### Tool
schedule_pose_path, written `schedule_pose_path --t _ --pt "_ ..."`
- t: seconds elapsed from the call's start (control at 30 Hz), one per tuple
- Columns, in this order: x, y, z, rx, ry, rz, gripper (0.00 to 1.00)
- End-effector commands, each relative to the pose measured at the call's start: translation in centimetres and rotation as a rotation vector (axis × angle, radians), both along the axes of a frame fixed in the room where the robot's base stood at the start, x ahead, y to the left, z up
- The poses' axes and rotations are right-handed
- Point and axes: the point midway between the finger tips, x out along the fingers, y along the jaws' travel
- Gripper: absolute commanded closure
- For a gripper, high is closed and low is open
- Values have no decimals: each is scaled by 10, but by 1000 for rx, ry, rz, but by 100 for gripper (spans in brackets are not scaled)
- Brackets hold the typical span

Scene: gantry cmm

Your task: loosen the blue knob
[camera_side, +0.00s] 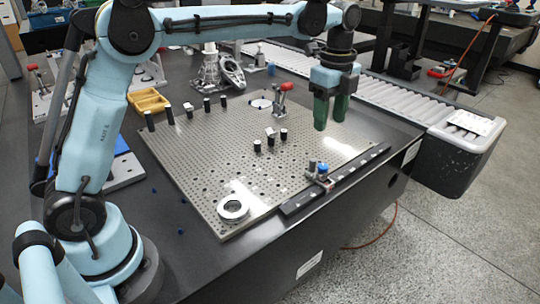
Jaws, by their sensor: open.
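The blue knob (323,168) is a small blue cap on a little grey fixture at the front right edge of the perforated metal plate (215,170), by a dark rail (335,180). My gripper (330,113) has two green fingers pointing down. It hangs above the right part of the plate, behind and above the knob and apart from it. The fingers are open with nothing seen between them. The knob is fully in view.
A red-handled clamp (281,98) stands on the plate left of my gripper. Black posts (257,146) stand mid-plate. A metal ring (233,207) lies at the front corner. A yellow tray (148,101) sits at the back left. A roller conveyor (400,98) runs behind.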

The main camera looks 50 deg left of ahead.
Motion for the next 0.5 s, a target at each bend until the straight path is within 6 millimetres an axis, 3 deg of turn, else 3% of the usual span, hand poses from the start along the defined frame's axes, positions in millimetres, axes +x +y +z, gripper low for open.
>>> schedule_pose_path --t 0.27,0.5 --pt "0 0 -20 0 0 -37 47" --pt "0 0 -62 0 0 -35 47"
